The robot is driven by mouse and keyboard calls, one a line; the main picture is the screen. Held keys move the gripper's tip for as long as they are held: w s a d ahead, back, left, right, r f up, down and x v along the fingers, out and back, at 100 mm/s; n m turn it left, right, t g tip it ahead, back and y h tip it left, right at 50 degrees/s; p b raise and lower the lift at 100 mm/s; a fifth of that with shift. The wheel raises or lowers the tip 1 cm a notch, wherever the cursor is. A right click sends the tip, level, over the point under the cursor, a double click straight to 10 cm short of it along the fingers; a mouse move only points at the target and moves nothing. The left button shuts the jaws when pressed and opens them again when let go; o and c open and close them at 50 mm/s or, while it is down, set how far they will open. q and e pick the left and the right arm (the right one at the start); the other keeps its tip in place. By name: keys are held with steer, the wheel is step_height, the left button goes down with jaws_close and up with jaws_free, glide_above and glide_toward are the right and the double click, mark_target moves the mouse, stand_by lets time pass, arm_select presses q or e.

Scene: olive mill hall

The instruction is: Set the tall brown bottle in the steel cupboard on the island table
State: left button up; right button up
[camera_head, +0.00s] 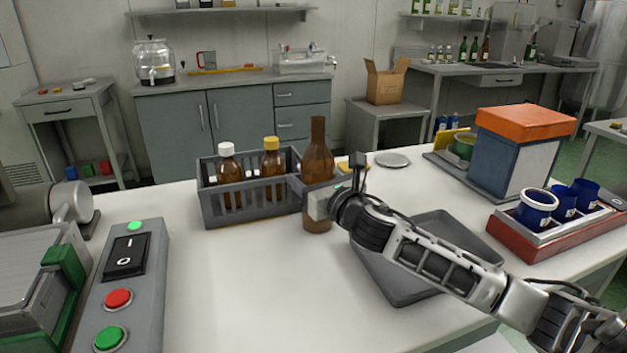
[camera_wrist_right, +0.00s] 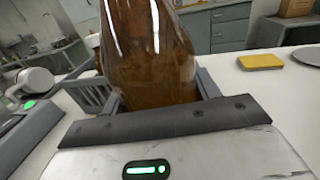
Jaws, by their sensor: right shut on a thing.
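The tall brown bottle (camera_head: 317,152) is upright over the white island table (camera_head: 225,290), just right of a grey slatted crate. My right gripper (camera_head: 322,203) is shut on the bottle's lower body. The bottle's base shows below the fingers, at or very close to the table top; I cannot tell if it touches. In the right wrist view the brown glass (camera_wrist_right: 150,60) stands between the fingers, its top cut off. No cupboard that is clearly the steel one shows. My left gripper is not in view.
The grey crate (camera_head: 250,208) holds two capped brown bottles close beside the held one. A grey tray (camera_head: 400,285) lies under my right forearm. A blue box with an orange lid (camera_head: 525,122) and a red rack of blue cups (camera_head: 565,235) stand right. A button panel (camera_head: 125,290) stands left.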

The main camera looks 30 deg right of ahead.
mark_target(324, 140)
steer(key=shift+r+p, duration=0.4)
steer(key=shift+r, duration=1.25)
steer(key=shift+s+r, duration=0.25)
steer(key=s+r, duration=0.4)
steer(key=r, duration=0.1)
steer(key=shift+s+d+r+p, duration=0.15)
steer(key=shift+s+d+p, duration=0.1)
steer(key=shift+p, duration=0.1)
arm_select(q)
steer(key=p, duration=0.1)
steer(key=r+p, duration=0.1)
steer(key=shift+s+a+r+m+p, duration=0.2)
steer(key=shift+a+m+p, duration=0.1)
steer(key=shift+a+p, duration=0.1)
arm_select(e)
steer(key=s+r, duration=0.4)
steer(key=s, duration=0.4)
steer(key=shift+s+d, duration=0.25)
steer(key=shift+s, duration=0.15)
steer(key=shift+s, duration=0.15)
